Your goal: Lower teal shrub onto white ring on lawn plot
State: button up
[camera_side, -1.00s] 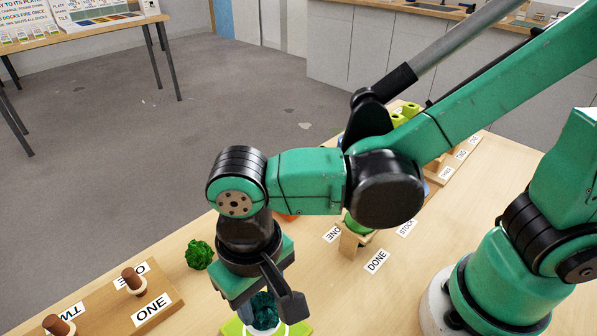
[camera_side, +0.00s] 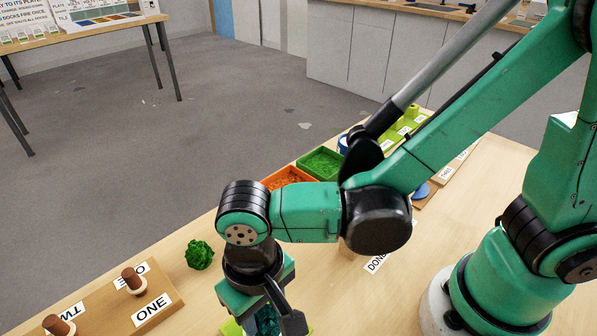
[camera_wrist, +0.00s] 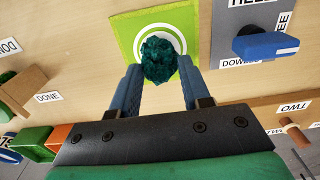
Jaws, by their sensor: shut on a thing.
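The teal shrub (camera_wrist: 159,60) is a dark, lumpy piece between the fingers of my gripper (camera_wrist: 160,78) in the wrist view. My gripper is shut on it. In the side view the shrub (camera_side: 266,322) shows at the bottom edge, partly hidden by my gripper (camera_side: 268,318). The lawn plot (camera_wrist: 125,22) is a lime green square lying under the shrub. The white ring (camera_wrist: 183,42) on the plot shows around the shrub, which covers its middle. In the side view only a sliver of the plot shows. I cannot tell whether the shrub touches the plot.
An orange tray (camera_side: 289,176) and a green tray (camera_side: 321,163) stand farther back.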

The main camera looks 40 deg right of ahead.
jog(key=o, duration=1)
jog(key=shift+r, duration=3.55)
jog(key=w+d+t, duration=0.2)
jog(key=d, duration=0.4)
jog(key=w+d+r+t, duration=0.1)
jog(key=w+d+t, duration=0.1)
jog(key=d, duration=0.5)
jog(key=w+d+r+t, duration=0.1)
jog(key=d+t, duration=0.2)
jog(key=d, duration=0.4)
jog(key=shift+w+r, duration=0.2)
jog(key=shift+w, duration=0.2)
